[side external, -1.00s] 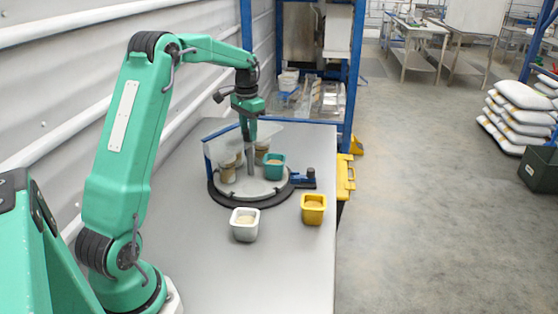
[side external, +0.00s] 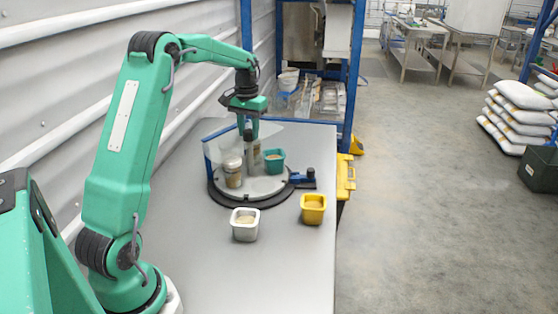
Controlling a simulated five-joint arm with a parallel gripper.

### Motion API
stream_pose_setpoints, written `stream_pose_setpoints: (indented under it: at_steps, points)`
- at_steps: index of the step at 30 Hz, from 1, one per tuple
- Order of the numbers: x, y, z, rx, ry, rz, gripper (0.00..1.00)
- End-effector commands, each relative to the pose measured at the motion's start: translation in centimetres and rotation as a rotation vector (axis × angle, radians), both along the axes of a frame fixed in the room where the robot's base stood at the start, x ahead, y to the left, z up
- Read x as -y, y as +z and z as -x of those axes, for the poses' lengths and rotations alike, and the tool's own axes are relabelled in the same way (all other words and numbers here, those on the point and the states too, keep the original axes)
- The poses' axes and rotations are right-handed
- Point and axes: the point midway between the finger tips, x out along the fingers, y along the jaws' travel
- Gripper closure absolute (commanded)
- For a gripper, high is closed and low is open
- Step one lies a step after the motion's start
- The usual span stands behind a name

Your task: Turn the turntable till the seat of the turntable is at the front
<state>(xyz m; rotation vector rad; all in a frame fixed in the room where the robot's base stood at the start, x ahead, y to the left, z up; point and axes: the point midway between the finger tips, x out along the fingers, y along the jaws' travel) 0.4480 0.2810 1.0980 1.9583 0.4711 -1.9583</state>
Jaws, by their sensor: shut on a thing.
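The turntable (side external: 262,187) is a pale round disc on a dark base at the far part of the bench. A grey upright post (side external: 248,160) rises from it. My gripper (side external: 248,136) is over the disc, pointing down, and shut on the top of this post. A jar with brown contents (side external: 233,174) stands on the left of the disc. Another jar (side external: 257,149) is partly hidden behind the post. A teal pot (side external: 274,161) stands at the right of the disc. I cannot make out the seat clearly.
A clear panel (side external: 214,150) stands behind the turntable. A blue fitting with a dark knob (side external: 303,179) is at its right edge. A white pot (side external: 245,225) and a yellow pot (side external: 313,209) stand nearer on the bench (side external: 270,275). The near bench is clear.

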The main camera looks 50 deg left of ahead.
Motion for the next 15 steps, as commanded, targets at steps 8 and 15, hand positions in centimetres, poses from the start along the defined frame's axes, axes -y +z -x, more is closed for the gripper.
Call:
stream_pose_setpoints:
  at_steps: [8, 15]
  points:
    - [0.03, 0.00, 0.01, -0.001, 0.038, 0.000, 0.82]
    - [0.03, 0.00, 0.01, -0.001, 0.200, 0.000, 0.82]
